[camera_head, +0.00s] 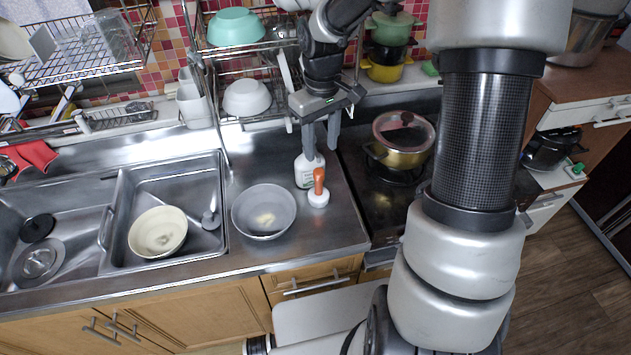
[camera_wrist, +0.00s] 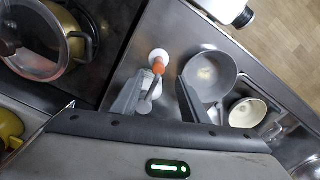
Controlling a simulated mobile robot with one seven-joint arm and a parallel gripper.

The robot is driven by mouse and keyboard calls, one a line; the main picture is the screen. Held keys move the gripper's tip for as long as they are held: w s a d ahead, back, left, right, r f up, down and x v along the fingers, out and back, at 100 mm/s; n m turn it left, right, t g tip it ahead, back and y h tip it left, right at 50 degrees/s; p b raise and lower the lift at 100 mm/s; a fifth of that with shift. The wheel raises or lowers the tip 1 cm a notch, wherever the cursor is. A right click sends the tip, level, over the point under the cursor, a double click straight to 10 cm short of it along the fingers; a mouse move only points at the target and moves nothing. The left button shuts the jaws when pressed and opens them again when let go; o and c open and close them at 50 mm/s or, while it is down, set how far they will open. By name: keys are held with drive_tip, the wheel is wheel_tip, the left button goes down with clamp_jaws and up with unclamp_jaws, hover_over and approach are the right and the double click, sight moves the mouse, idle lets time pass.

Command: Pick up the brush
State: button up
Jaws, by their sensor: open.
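The brush (camera_head: 319,187) has an orange handle and a round white base. It stands upright on the steel counter, handle up, just right of the grey bowl. It also shows in the wrist view (camera_wrist: 158,66), beyond and between the fingertips. My gripper (camera_head: 321,148) points down above the counter, behind the brush in the head view. Its two fingers (camera_wrist: 160,78) are apart in the wrist view, with nothing held between them. The brush is apart from the fingers as far as I can tell.
A white bottle (camera_head: 305,172) stands right behind the brush, close to the fingers. A grey bowl (camera_head: 246,222) is left of it. The stove with a gold pot (camera_head: 403,155) is at the right. The sink (camera_head: 190,258) holds a cream bowl (camera_head: 150,246). Counter in front is clear.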

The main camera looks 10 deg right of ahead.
sight(321, 173)
wheel_tip(321, 173, down, 10)
drive_tip(key=shift+r, duration=0.1)
drive_tip(key=shift+w+a+f+p, duration=0.15)
drive_tip(key=shift+w+f, duration=0.1)
drive_tip(key=shift+f, duration=1.05)
drive_tip(key=shift+w+d+f+p, duration=0.15)
drive_tip(key=shift+w+f, duration=0.1)
drive_tip(key=shift+f, duration=1.05)
drive_tip(key=shift+a, duration=0.1)
clamp_jaws()
